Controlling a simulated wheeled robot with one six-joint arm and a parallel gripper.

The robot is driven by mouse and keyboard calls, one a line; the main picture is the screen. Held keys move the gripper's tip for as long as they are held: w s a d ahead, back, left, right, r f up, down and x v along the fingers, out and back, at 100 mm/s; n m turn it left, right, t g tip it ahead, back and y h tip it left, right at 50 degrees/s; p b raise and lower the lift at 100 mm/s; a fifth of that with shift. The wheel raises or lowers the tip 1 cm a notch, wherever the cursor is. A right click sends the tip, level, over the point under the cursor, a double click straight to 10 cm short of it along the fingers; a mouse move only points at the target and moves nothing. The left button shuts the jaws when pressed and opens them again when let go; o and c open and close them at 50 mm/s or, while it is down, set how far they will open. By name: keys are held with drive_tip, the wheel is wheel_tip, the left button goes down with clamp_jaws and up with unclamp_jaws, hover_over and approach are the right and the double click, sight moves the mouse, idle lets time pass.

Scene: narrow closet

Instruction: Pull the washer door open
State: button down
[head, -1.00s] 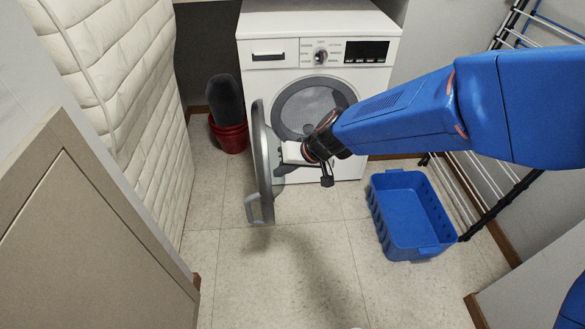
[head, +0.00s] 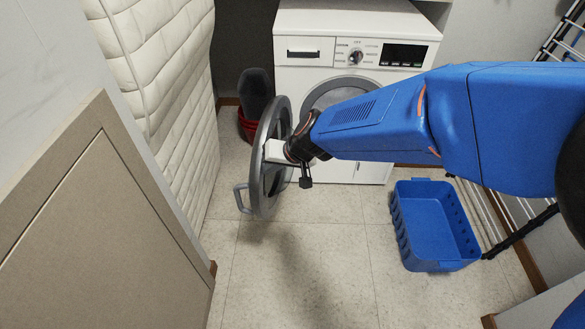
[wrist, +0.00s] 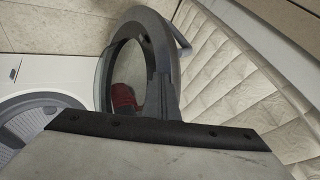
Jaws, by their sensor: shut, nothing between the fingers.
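The white washer (head: 350,60) stands at the back of the closet. Its round grey door (head: 268,150) is swung wide open on the left side of the machine, with its handle (head: 241,198) on the lower left. My gripper (head: 272,151) is shut and empty against or very close to the inner face of the door; contact cannot be told for certain. In the wrist view the door (wrist: 150,32) stands open just beyond the gripper, and the washer front (wrist: 40,75) with its opening shows at left. In the head view my arm hides part of the drum opening.
A blue basket (head: 435,225) sits on the floor at right, before a drying rack (head: 525,212). A padded cream mattress (head: 175,90) and a beige panel (head: 90,230) line the left. The middle floor is clear.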

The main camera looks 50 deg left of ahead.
drive_tip(key=s+a, duration=0.4)
drive_tip(key=a, duration=0.2)
drive_tip(key=shift+s, duration=0.4)
